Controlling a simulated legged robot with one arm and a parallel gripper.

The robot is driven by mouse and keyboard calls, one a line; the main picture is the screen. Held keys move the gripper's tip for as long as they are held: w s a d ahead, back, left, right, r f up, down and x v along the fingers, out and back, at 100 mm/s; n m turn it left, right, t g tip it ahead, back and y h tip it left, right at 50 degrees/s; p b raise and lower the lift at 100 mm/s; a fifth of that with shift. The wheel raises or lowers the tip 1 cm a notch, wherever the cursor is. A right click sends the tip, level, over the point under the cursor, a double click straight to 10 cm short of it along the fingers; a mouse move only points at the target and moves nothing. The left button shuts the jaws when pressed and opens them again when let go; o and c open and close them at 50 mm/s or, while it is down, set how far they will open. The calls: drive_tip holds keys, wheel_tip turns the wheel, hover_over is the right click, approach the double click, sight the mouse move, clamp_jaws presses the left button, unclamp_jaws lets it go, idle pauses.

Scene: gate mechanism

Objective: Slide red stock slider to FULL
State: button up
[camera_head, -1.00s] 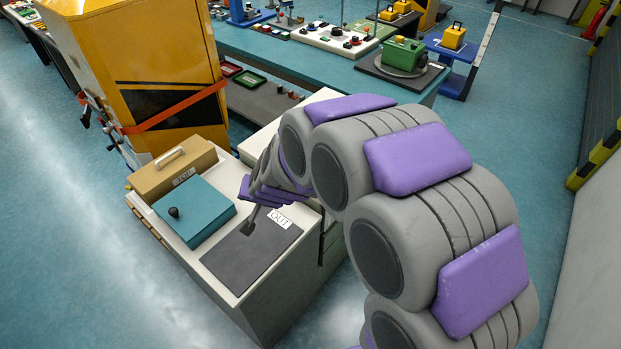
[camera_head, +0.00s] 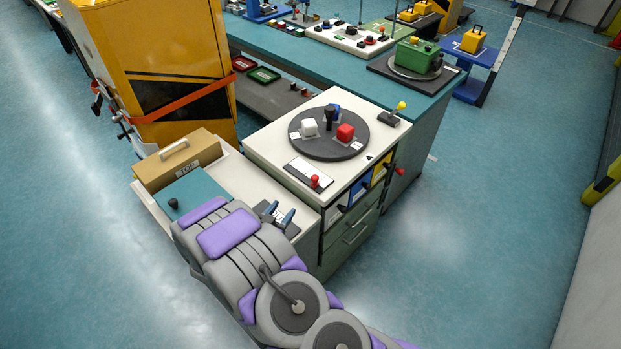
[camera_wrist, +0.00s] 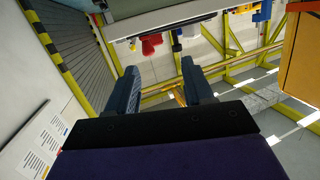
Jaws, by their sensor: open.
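A small red knob (camera_head: 315,181) stands on a dark-and-white plate (camera_head: 300,171) at the near edge of the white cabinet top. It appears to be the red stock slider; its markings are too small to read. My gripper (camera_head: 278,214) is open and empty, to the left of and nearer than the knob, over the lower counter and apart from it. Its two fingers also show spread in the wrist view (camera_wrist: 162,88), with nothing between them. I cannot pick out the slider in the wrist view.
A dark turntable (camera_head: 345,153) with white, red and blue blocks sits behind the knob. A yellow-topped lever (camera_head: 400,106) and another red knob (camera_head: 399,171) are at the right.

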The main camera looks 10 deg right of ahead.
sight(313, 181)
drive_tip(key=shift+t+h, duration=0.6)
drive_tip(key=shift+h, duration=0.2)
drive_tip(key=x, duration=0.5)
drive_tip(key=s+d+b+x, duration=0.1)
drive_tip(key=x, duration=0.4)
drive_tip(key=d+b+x, duration=0.1)
drive_tip(key=x, duration=0.4)
drive_tip(key=shift+s+d, duration=0.15)
drive_tip(key=shift+d, duration=0.05)
drive_tip(key=shift+w+d+r, duration=0.1)
drive_tip(key=shift+w+d, duration=0.4)
drive_tip(key=shift+c, duration=0.2)
clamp_jaws()
